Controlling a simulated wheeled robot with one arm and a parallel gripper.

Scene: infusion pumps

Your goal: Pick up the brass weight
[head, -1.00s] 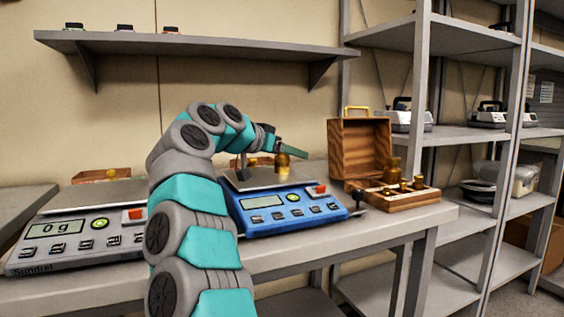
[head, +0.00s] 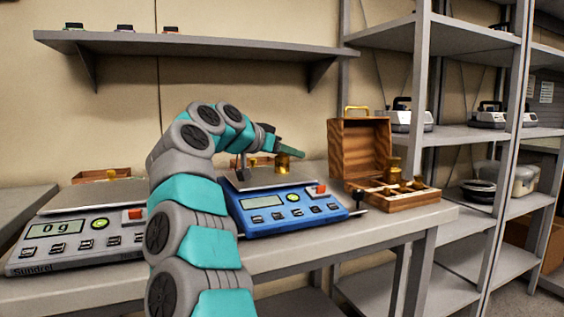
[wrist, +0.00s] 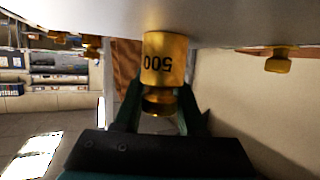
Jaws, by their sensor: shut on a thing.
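A brass weight marked 500 (wrist: 165,58) stands on the pan (head: 262,180) of the blue scale (head: 290,209); it also shows in the head view (head: 283,164). My gripper (wrist: 161,98) is shut on the weight's narrow neck, with a dark finger on either side. In the head view my arm reaches over the scale and my gripper (head: 288,150) is at the top of the weight. The weight's base appears to meet the pan, but I cannot tell whether it bears on it.
An open wooden case (head: 403,200) with several brass weights stands right of the blue scale. A grey scale (head: 75,241) reading 0 g stands at the left. A wall shelf (head: 200,46) hangs above. Metal shelving (head: 470,135) stands at the right.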

